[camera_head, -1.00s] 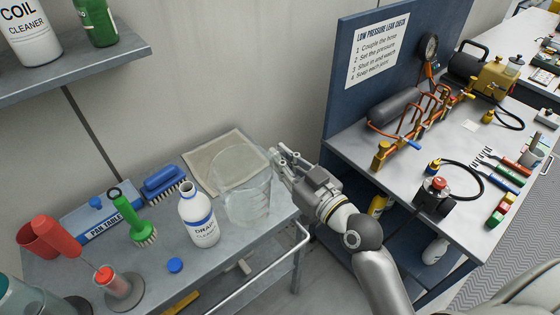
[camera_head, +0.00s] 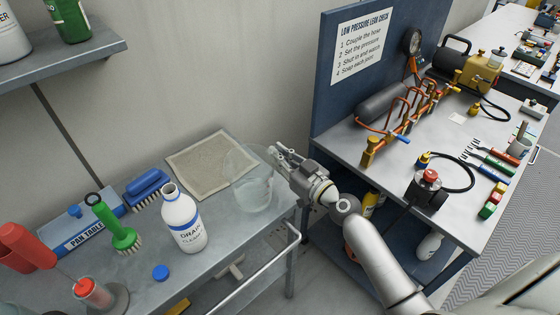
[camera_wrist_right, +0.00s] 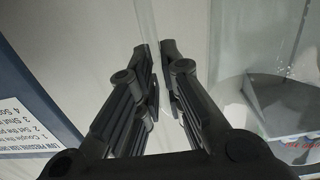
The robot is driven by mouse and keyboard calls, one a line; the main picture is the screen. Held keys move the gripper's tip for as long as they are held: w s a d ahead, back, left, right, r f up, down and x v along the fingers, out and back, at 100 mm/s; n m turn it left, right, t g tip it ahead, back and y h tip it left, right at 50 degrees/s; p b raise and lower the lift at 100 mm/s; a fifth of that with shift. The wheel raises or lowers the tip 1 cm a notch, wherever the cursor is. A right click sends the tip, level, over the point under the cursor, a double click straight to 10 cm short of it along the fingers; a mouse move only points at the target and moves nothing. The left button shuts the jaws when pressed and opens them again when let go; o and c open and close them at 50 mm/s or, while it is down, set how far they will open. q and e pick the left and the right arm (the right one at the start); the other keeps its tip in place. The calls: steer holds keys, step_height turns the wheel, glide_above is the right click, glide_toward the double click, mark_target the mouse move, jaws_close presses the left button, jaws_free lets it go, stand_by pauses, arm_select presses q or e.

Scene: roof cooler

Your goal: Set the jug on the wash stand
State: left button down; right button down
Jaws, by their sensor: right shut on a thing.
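The jug (camera_head: 257,193) is a clear, see-through vessel with pale contents low in it. It is at the right end of the grey metal stand (camera_head: 225,262), just right of the beige mat. My right gripper (camera_head: 278,156) is shut on the jug's upper right side. In the right wrist view the fingers (camera_wrist_right: 163,50) close on a clear wall, with the jug's body (camera_wrist_right: 262,85) to the right. Whether the jug's base touches the stand cannot be told. My left gripper is not in view.
The beige mat (camera_head: 211,163) lies at the stand's back. A blue workbench (camera_head: 340,140) with copper pipework is at right.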

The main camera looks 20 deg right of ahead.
steer(key=shift+f, duration=0.4)
steer(key=shift+f, duration=0.1)
steer(key=c, duration=1.6)
jaws_free()
steer(key=shift+o, duration=0.2)
